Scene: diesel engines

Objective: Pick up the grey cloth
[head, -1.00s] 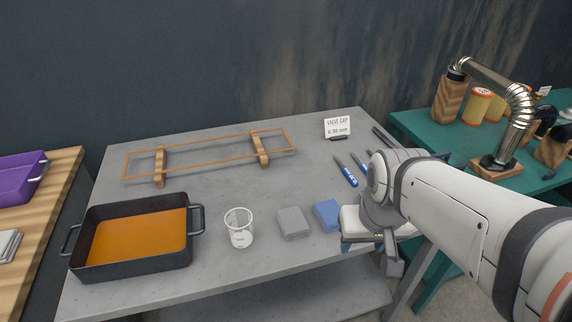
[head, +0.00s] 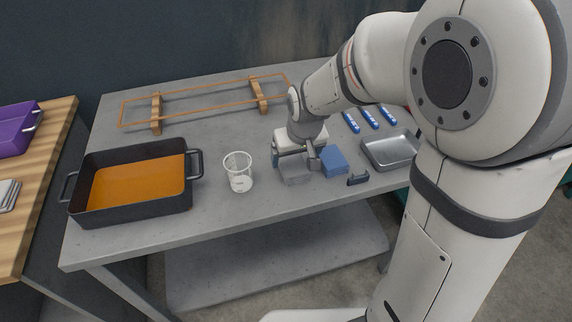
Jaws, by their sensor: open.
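The grey cloth (head: 296,179) is a small folded grey block on the grey table, between the glass beaker and a blue cloth (head: 334,162). My gripper (head: 294,166) is over the grey cloth, pointing down, with its jaws open. One finger shows on each side of the cloth's far part. The gripper body hides the back of the cloth. I cannot tell whether the fingers touch it.
A beaker (head: 238,172) stands close on the left. A black pan (head: 92,212) with orange liquid is farther left. A wooden rack (head: 157,114) is behind. A metal tray (head: 391,167), a small black item (head: 358,180) and blue-handled tools (head: 370,118) are on the right. The front left table is bare.

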